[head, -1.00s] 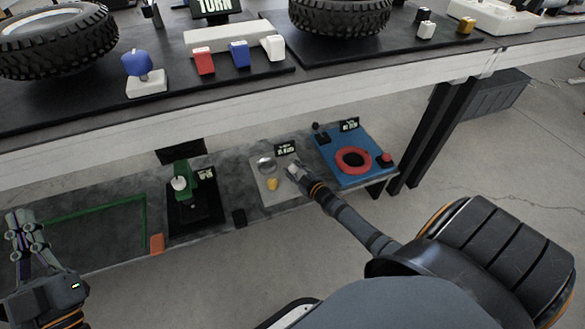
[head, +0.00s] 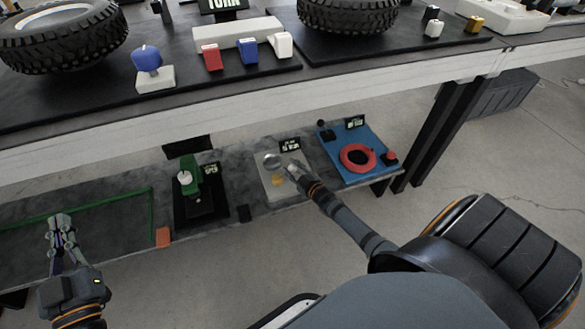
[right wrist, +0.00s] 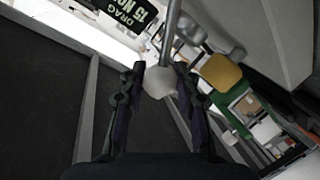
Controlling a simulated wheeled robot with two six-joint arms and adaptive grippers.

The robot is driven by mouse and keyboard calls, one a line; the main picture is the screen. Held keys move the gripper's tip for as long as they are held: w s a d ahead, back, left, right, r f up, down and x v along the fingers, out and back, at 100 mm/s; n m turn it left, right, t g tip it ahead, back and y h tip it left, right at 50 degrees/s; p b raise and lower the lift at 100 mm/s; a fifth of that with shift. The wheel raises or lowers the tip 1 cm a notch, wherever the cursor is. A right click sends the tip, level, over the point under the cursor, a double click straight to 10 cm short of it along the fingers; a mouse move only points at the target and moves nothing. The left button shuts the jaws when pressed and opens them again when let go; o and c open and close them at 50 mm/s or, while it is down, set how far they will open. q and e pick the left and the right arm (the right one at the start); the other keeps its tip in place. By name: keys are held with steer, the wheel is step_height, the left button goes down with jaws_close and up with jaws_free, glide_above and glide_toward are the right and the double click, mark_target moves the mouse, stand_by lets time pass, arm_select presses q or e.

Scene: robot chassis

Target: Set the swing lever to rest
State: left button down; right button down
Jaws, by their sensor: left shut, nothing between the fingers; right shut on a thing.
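My right gripper (head: 294,168) is at this plate, below the display. In the right wrist view it is shut on the pale knob (right wrist: 158,84) at the end of a grey rod (right wrist: 170,38), which I take for the swing lever. The gripper hides most of the lever in the head view. My left gripper (head: 60,222) is shut and empty over the left part of the shelf.
A blue station (head: 339,137) with a red ring (head: 357,157) stands right of the plate. A black station with a green device (head: 189,168) stands left. The upper tabletop (head: 60,115) overhangs the shelf behind.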

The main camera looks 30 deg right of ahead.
steer(key=c, duration=0.9)
jaws_free()
steer(key=shift+s+f, duration=0.1)
steer(key=shift+f, duration=0.15)
steer(key=shift+c, duration=0.2)
steer(key=shift+r, duration=0.1)
